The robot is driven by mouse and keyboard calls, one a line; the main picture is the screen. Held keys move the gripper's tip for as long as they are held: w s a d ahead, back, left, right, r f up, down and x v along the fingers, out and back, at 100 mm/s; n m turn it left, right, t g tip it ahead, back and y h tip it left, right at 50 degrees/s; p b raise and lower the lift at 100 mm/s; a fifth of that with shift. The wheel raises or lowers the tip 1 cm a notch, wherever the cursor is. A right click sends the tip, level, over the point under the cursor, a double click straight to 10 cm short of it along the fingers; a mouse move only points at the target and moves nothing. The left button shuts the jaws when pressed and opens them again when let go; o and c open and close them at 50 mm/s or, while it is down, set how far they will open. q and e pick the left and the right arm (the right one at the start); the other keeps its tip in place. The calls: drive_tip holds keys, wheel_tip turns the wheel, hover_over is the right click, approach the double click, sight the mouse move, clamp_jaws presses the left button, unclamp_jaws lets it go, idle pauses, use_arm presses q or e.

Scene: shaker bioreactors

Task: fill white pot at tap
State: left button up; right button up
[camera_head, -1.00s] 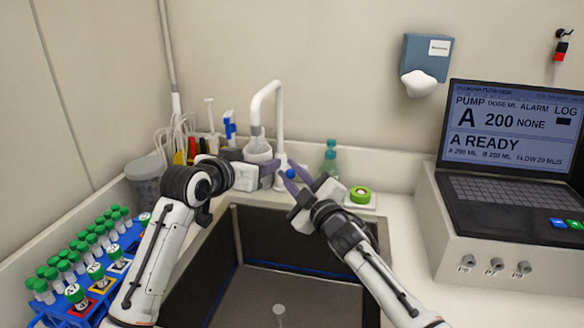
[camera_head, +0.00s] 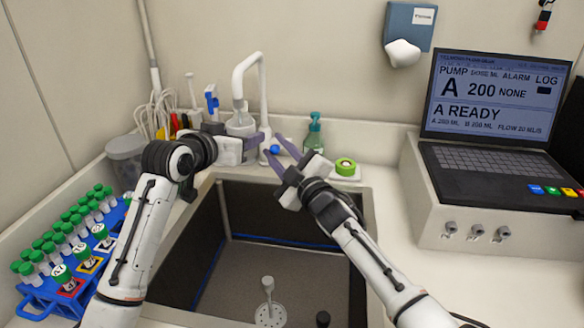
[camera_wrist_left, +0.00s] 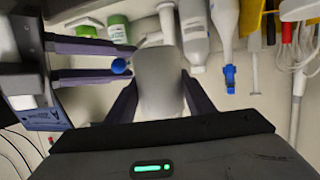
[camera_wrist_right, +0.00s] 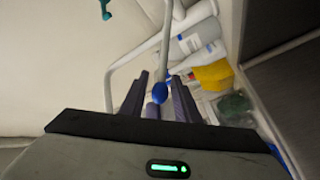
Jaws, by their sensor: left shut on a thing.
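The white pot (camera_wrist_left: 160,82) is between the fingers of my left gripper (camera_head: 256,140), which is shut on it. In the head view the pot (camera_head: 228,150) is a pale shape largely hidden by the gripper, close to the spout; I cannot tell its level or whether water runs. The tap (camera_head: 263,90) is a white gooseneck behind the sink, with a blue knob (camera_head: 275,150) at its base. My right gripper (camera_head: 279,157) is open, its two fingers apart with the blue knob (camera_wrist_right: 160,91) between their tips. Contact with the knob is not clear.
The dark sink (camera_head: 290,265) lies below both grippers. A blue rack (camera_head: 60,295) of green-capped tubes is at left, a grey canister (camera_head: 125,160) behind it. A teal bottle (camera_head: 314,135) and green roll (camera_head: 345,167) stand right of the tap. A laptop (camera_head: 497,130) is at right.

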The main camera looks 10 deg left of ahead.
drive_tip(key=v, duration=1.1)
drive_tip(key=shift+s, duration=0.25)
use_arm(q)
drive_tip(key=shift+s, duration=0.1)
use_arm(e)
drive_tip(key=shift+f, duration=0.1)
idle(2.0)
use_arm(q)
drive_tip(key=s+d, duration=0.1)
drive_tip(key=s, duration=0.7)
drive_tip(key=shift+d, duration=0.35)
drive_tip(key=shift+s, duration=0.1)
drive_tip(key=s+d+r, duration=0.1)
drive_tip(key=s, duration=0.4)
drive_tip(key=shift+s, duration=0.4)
drive_tip(key=shift+d, duration=0.1)
use_arm(e)
drive_tip(key=shift+d, duration=0.1)
